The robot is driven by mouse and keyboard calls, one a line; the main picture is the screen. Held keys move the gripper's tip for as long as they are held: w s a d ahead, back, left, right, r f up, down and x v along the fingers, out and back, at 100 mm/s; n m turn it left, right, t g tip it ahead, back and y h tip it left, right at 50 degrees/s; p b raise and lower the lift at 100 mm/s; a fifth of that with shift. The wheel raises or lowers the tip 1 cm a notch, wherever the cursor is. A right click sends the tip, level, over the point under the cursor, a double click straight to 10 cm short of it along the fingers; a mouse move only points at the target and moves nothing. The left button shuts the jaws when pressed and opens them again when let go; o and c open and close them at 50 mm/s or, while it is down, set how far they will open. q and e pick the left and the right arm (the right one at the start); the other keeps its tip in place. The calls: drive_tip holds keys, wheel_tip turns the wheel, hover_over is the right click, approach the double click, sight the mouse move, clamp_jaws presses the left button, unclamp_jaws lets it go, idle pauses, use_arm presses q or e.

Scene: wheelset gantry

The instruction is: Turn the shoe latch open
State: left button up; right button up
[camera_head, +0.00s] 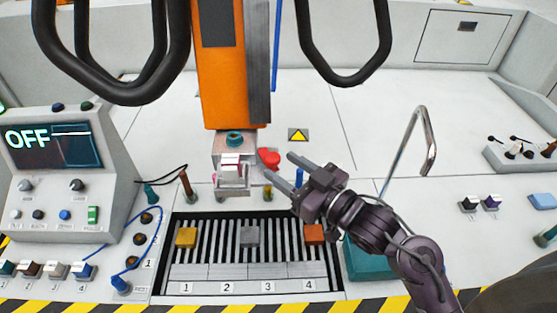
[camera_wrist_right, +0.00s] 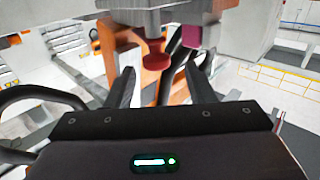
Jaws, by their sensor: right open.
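The orange gantry column (camera_head: 221,70) ends in a grey metal shoe (camera_head: 233,146) above the slotted rack. A red knob (camera_head: 268,158) sits at the shoe's right side and looks like the shoe latch. It also shows as a red round knob (camera_wrist_right: 155,60) in the right wrist view, under a grey block, with a magenta piece (camera_wrist_right: 192,45) to its right. My right gripper (camera_head: 280,165) is open and empty, its fingers pointing left at the knob. In the wrist view the knob appears between and beyond the fingertips (camera_wrist_right: 163,72). Contact cannot be told. My left gripper is not in view.
A slotted rack (camera_head: 248,271) numbered 1 to 4 holds a yellow block (camera_head: 186,237), a grey block (camera_head: 249,236) and an orange block (camera_head: 314,234). A console (camera_head: 64,150) reading OFF stands left. A bent metal rod (camera_head: 428,140) rises at right. The back tabletop is clear.

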sight(278, 163)
drive_tip(key=x, duration=0.3)
drive_tip(key=shift+w+d+f+b, duration=0.15)
drive_tip(key=shift+b, duration=0.2)
drive_tip(key=shift+x, duration=0.75)
drive_tip(key=c, duration=0.9)
drive_tip(key=shift+m+t+h+b, duration=1.1)
drive_tip(key=shift+m+t+h, duration=0.25)
drive_tip(key=shift+h, duration=0.25)
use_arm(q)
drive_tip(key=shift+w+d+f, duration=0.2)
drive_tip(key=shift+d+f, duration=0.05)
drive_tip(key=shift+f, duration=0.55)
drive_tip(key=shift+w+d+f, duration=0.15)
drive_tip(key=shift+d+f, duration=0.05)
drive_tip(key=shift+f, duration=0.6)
use_arm(e)
drive_tip(key=shift+m+t+h, duration=0.55)
drive_tip(key=shift+m+h, duration=0.4)
drive_tip(key=shift+h, duration=0.45)
